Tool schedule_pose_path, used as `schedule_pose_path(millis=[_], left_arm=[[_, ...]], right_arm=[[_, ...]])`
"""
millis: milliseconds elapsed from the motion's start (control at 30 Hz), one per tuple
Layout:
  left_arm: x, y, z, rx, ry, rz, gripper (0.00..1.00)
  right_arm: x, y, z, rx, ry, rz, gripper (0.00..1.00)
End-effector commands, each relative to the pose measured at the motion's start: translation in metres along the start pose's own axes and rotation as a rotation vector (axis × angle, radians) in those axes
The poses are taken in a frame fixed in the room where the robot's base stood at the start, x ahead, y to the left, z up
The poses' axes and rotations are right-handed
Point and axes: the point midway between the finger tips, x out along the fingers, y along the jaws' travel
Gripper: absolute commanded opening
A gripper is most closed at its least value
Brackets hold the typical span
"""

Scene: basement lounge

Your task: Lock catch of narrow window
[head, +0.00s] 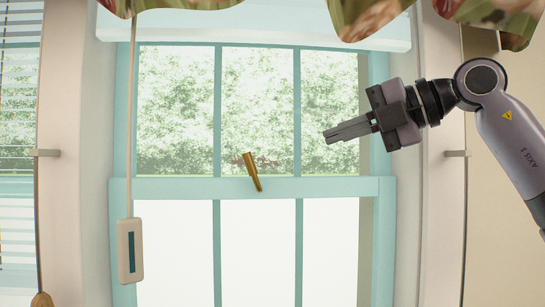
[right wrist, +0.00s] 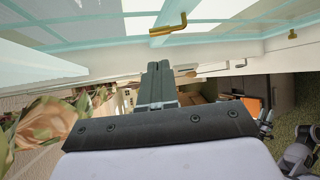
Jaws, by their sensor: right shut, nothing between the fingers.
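The narrow window (head: 120,190) has a pale teal frame and fills the middle of the head view. Its brass catch (head: 253,172) sits at the middle rail, with its handle slanting from upper left to lower right. The catch also shows in the right wrist view (right wrist: 169,27), near the top, beyond the fingertips and apart from them. My right gripper (head: 329,137) comes in from the right with its fingers together and empty, pointing left. It is to the right of the catch, a little higher in the picture. My left gripper is not in the head view.
A white pull cord ends in a pale switch box (head: 130,250) left of the catch. Floral valance fabric (head: 365,17) hangs at the top. Curtain-side posts with small knobs (head: 456,153) flank the window. The space between my right gripper and the catch looks clear.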

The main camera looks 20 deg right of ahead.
Motion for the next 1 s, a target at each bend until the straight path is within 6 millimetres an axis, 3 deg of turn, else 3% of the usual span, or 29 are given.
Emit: schedule_pose_path(millis=[167,700,1000], left_arm=[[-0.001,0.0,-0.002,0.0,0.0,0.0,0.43],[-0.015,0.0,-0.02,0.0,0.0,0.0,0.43],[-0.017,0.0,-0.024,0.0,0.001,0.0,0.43]], right_arm=[[0.013,0.0,-0.001,0.0,0.004,-0.002,0.0],[0.118,0.002,-0.001,-0.001,0.003,-0.001,0.0],[0.14,0.0,0.0,-0.001,0.001,0.0,0.0]])
